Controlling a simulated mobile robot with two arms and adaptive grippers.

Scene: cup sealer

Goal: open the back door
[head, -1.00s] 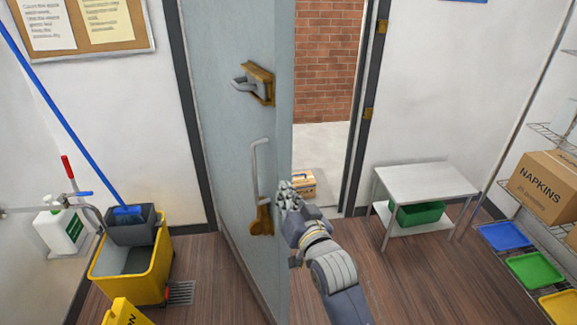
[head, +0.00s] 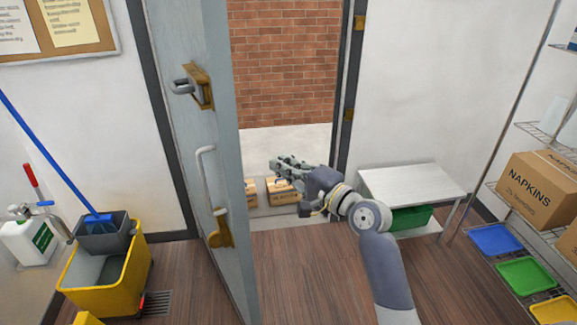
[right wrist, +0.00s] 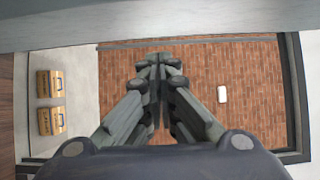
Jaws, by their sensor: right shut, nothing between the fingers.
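The back door (head: 205,130) is a pale blue-grey panel standing ajar, swung into the room, with the doorway (head: 285,65) open to its right. It carries a grey latch on a brass plate (head: 199,87) and a long pull handle (head: 207,180) with a brass lower mount. My right gripper (head: 280,165) is shut and empty, in front of the doorway, to the right of the door and apart from the handle. In the right wrist view its fingers (right wrist: 158,65) are together against the brick wall outside. My left gripper is not in view.
Cardboard boxes (head: 283,190) sit on the ground outside the doorway. A white side table (head: 410,181) with a green bin stands right of the doorway. A yellow mop bucket (head: 108,277) stands at left. A wire shelf with a napkins box (head: 540,185) is at right.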

